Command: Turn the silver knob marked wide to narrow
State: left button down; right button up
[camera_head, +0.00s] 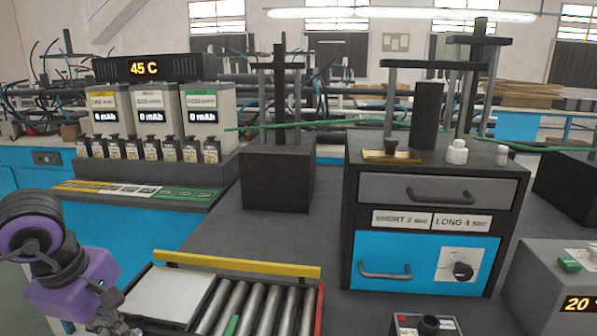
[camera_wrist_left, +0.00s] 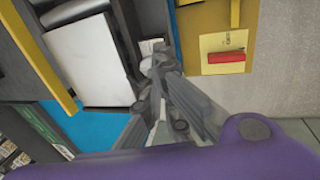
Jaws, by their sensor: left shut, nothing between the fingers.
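My left gripper (camera_head: 118,326) is at the bottom left of the head view, beside the roller conveyor. In the left wrist view its fingers (camera_wrist_left: 158,72) are shut and empty. A round grey shape at the tips may be the silver knob or part of the fingers; I cannot tell. No wording for wide or narrow is readable. A dark round knob (camera_head: 462,271) sits on a white dial plate on the blue drawer front. My right gripper is not in view.
A yellow card with a red piece (camera_wrist_left: 226,57) is right of the fingers. Several small batteries (camera_head: 150,148) stand in a row at the left. The dark bench middle is clear.

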pick_arm(q)
jog(key=b+x, duration=0.2)
jog(key=x, duration=0.1)
jog(key=s+b+x, duration=0.1)
jog(key=x, duration=0.1)
jog(key=shift+w+f, duration=0.1)
jog(key=shift+f, duration=0.15)
dwell(0.4)
jog(key=shift+w+a+b, duration=0.2)
jog(key=shift+w+b, duration=0.1)
jog(key=shift+b, duration=0.15)
dwell(0.6)
jog(key=shift+f, duration=0.1)
dwell(0.6)
